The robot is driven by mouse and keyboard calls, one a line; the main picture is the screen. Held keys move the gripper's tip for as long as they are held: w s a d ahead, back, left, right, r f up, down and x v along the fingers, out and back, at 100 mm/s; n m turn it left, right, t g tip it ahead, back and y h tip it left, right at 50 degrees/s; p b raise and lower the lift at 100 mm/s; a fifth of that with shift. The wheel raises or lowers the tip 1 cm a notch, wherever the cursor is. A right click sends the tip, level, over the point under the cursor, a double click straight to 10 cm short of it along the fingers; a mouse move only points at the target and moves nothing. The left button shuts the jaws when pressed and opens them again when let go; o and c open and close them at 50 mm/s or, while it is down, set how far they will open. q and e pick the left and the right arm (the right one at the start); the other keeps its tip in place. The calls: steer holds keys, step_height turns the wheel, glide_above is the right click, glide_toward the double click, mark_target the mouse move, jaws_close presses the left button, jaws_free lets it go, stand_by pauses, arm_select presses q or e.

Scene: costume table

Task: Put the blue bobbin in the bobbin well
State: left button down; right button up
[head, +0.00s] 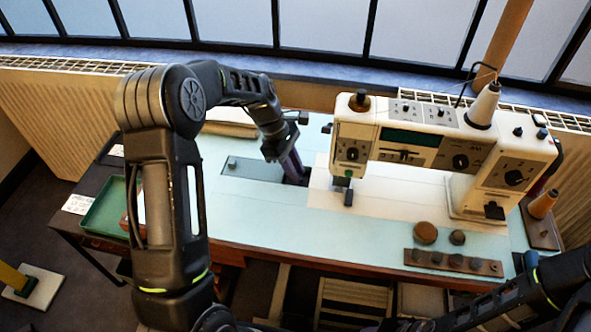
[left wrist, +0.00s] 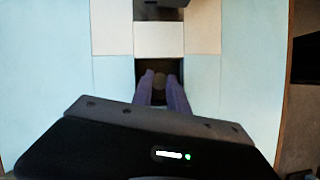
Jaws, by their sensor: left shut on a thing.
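My left gripper (head: 296,178) points down at the dark bobbin well (head: 292,172) in the pale blue bed left of the sewing machine's needle. In the left wrist view its two purple fingers (left wrist: 161,84) reach over the square dark well (left wrist: 160,65). They are shut on a small round piece, the blue bobbin (left wrist: 160,79), which looks dark there, so its colour is hard to tell. I cannot tell how deep it sits. In the head view the bobbin is hidden by the fingers. My right arm lies low at the right, its gripper end barely showing at the bottom edge.
The white sewing machine (head: 440,140) stands right of my left gripper. A wooden rack (head: 452,263) with several dark pieces and a round brown piece (head: 425,232) lie at the front right. A green tray (head: 105,212) is at the left. The blue bed's front is clear.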

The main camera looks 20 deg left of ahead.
arm_select(q)
steer(key=shift+f, duration=0.1)
stand_by(0.5)
steer(key=c, duration=1.2)
jaws_free()
steer(key=v, duration=0.8)
steer(key=shift+s+f, duration=0.1)
